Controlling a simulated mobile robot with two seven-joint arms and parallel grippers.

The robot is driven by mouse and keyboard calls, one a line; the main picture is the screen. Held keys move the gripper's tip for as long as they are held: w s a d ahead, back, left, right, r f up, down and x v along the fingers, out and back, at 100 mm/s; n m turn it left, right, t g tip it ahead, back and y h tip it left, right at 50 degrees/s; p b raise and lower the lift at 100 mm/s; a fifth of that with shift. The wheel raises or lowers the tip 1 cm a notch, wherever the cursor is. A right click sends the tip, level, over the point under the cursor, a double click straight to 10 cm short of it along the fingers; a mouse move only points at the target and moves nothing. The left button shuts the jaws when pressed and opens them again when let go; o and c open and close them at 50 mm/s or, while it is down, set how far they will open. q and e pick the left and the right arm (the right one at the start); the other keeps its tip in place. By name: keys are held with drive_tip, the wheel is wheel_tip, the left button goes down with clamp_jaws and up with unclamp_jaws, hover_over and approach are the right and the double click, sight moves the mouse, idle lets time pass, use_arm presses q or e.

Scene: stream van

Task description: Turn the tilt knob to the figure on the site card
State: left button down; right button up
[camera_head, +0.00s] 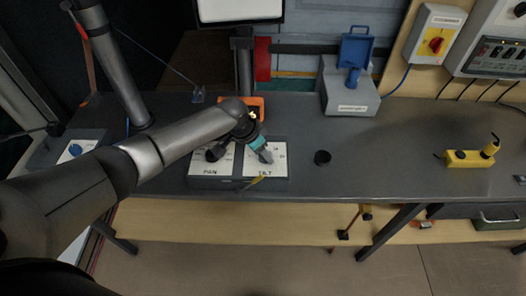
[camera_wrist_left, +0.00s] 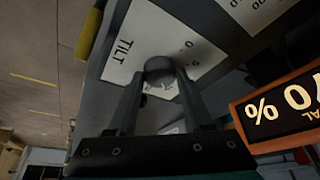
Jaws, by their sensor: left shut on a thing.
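The control box (camera_head: 195,182) stands on the dark bench, with a white PAN plate on its left and a white TILT plate (camera_head: 276,170) on its right. My left gripper (camera_head: 265,156) comes down over the TILT plate. In the left wrist view its two fingers (camera_wrist_left: 160,85) are shut on the grey round tilt knob (camera_wrist_left: 159,66), one on each side. The knob's pointer and most of the scale figures are hidden or unreadable. An orange-framed card (camera_head: 256,102) stands behind the box, partly hidden by my arm; in the left wrist view the dark card (camera_wrist_left: 290,112) shows a cut-off percent figure.
The dark PAN knob (camera_head: 215,153) is just left of my gripper. A grey box with a blue lid (camera_head: 349,92) is at the back. The bench between them is clear.

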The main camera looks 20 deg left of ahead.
use_arm(q)
drive_tip(key=shift+c, duration=1.5)
unclamp_jaws()
drive_tip(key=shift+r, duration=0.1)
drive_tip(key=p+v, duration=0.3)
drive_tip(key=v, duration=1.2)
drive_tip(key=shift+r, duration=0.1)
